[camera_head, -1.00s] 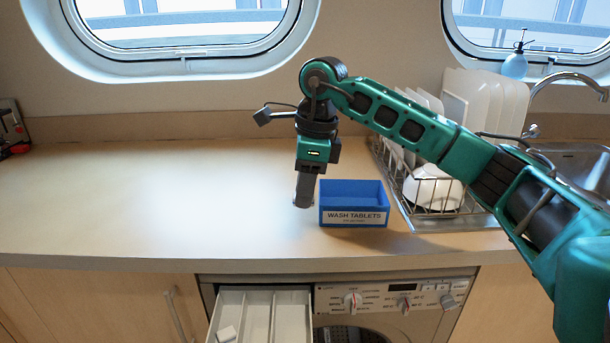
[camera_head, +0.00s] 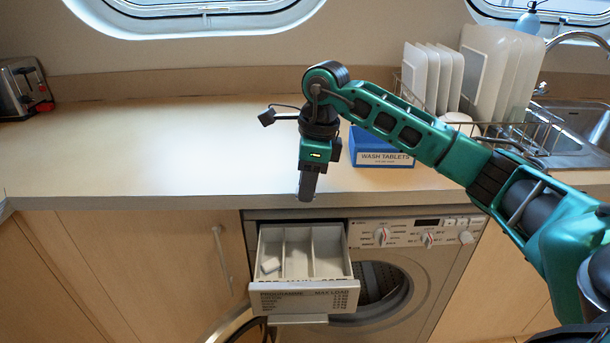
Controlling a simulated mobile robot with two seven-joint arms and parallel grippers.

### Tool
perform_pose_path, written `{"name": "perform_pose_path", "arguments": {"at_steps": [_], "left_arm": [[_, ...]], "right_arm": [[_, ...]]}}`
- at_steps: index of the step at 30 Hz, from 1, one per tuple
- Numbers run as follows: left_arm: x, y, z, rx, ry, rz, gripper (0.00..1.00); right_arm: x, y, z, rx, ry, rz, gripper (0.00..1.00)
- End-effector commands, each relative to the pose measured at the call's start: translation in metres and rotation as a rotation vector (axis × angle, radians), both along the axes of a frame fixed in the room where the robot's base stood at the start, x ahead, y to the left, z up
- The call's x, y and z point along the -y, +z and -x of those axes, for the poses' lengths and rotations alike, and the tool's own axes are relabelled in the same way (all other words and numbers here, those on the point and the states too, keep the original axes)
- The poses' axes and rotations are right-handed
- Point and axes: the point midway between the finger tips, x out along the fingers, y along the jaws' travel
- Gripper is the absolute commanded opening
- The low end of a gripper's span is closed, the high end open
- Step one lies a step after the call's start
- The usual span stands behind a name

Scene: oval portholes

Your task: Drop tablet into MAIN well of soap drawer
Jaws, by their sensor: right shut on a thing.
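My right gripper (camera_head: 306,198) points straight down at the counter's front edge, above the back part of the soap drawer. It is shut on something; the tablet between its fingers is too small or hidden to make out. The open soap drawer (camera_head: 304,299) juts from the washing machine and has three wells side by side. A small white block (camera_head: 270,265) lies in the left well. The middle well (camera_head: 298,254) and right well (camera_head: 328,254) look empty. Lettering along the drawer front is only partly readable. My left gripper is out of view.
A blue box labelled WASH TABLETS (camera_head: 385,158) stands on the counter, behind and right of the gripper. A dish rack (camera_head: 470,120) with plates and a sink (camera_head: 585,125) are at right. A toaster (camera_head: 24,90) stands far left. The left counter is clear.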

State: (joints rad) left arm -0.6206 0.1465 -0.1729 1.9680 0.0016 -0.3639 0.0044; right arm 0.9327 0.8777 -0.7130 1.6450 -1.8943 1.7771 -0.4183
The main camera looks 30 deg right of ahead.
Motion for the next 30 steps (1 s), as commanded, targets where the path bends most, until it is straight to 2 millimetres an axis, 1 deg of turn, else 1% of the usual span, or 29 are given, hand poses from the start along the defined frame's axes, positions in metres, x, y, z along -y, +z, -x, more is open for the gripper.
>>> {"name": "perform_pose_path", "arguments": {"at_steps": [5, 8, 15, 18, 21, 24, 30], "left_arm": [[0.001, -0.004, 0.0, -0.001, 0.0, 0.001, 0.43], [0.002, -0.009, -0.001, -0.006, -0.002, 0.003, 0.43], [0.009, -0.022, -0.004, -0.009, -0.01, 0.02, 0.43], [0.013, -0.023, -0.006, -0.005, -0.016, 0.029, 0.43], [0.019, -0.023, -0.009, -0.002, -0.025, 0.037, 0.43], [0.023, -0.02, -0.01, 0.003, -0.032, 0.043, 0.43], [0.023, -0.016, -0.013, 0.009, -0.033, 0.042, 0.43]], "right_arm": [[0.0, -0.006, 0.0, 0.0, -0.001, -0.001, 0.0], [0.0, -0.013, 0.0, 0.0, -0.001, -0.001, 0.0], [0.0, -0.042, 0.0, 0.0, -0.001, 0.0, 0.0], [0.0, -0.053, 0.0, 0.0, -0.001, -0.001, 0.0], [0.0, -0.06, 0.0, 0.0, -0.001, -0.001, 0.0], [0.0, -0.062, 0.0, 0.001, -0.001, 0.0, 0.0], [0.0, -0.061, 0.0, 0.001, -0.001, 0.0, 0.0]]}}
